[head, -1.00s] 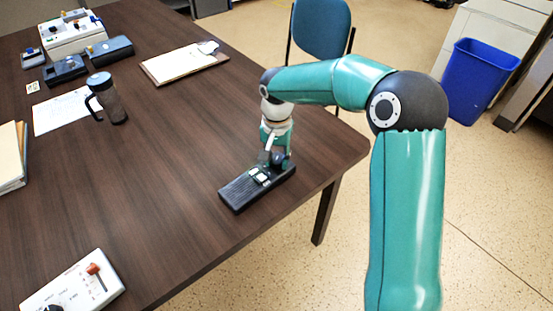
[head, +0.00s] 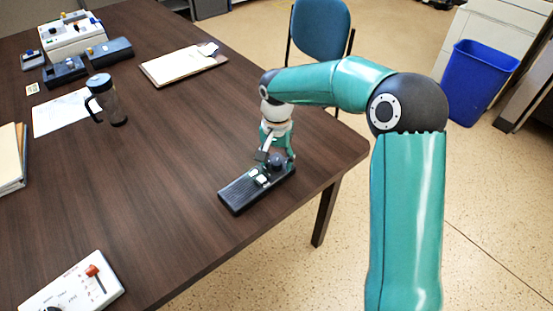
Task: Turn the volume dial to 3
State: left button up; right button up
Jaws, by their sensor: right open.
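A black desk unit (head: 238,196) lies near the table's right edge, with small pale keys (head: 259,176) on top. A dark round knob (head: 277,160) stands at its far right end. It appears to be the volume dial; its markings and setting are too small to read. My right gripper (head: 277,158) points down over that end, open, with one finger on the left of the knob and one on its right. I cannot tell whether the fingers touch it. My left gripper is out of view.
A white panel (head: 65,288) with a red lever and a dark knob lies at the lower left. The table's middle is clear.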

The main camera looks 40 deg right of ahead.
aim_at(277, 162)
jog(key=shift+r, duration=0.1)
notch_tip(277, 162, up, 12)
dwell(0.5)
jog(key=shift+f, duration=0.2)
